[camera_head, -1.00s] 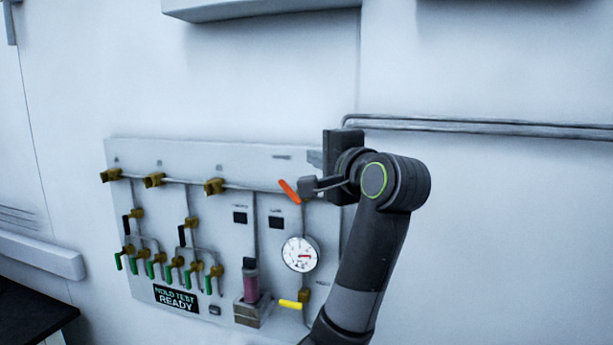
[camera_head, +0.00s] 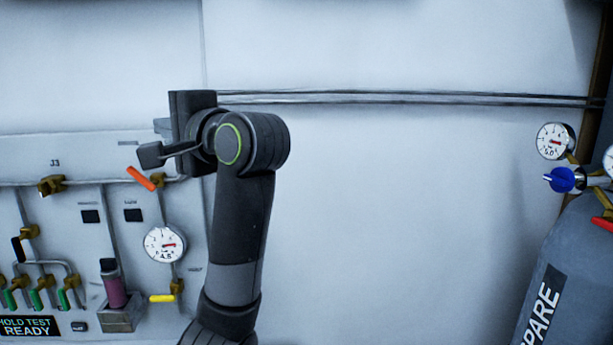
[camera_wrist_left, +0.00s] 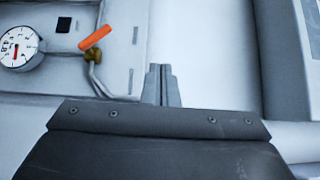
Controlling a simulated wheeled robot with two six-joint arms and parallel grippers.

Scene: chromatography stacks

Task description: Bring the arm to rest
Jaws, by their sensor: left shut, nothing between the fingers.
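My left arm (camera_head: 240,215) rises from the bottom of the head view and bends at the wrist in front of the wall panel's right edge. My left gripper (camera_wrist_left: 161,72) shows in the wrist view with its two fingers together and nothing between them. The orange handle (camera_head: 141,178) is just below and left of the wrist there. In the wrist view, the orange handle (camera_wrist_left: 95,38) lies left of the fingers, with a visible gap. My right gripper is not in view.
The panel (camera_head: 60,150) carries brass valves, a round gauge (camera_head: 165,244), a yellow handle (camera_head: 162,298) and a bottle (camera_head: 113,285). A grey gas cylinder (camera_head: 572,270) with a blue knob (camera_head: 560,180) stands at right. Bare wall lies between; a pipe (camera_head: 400,98) crosses above.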

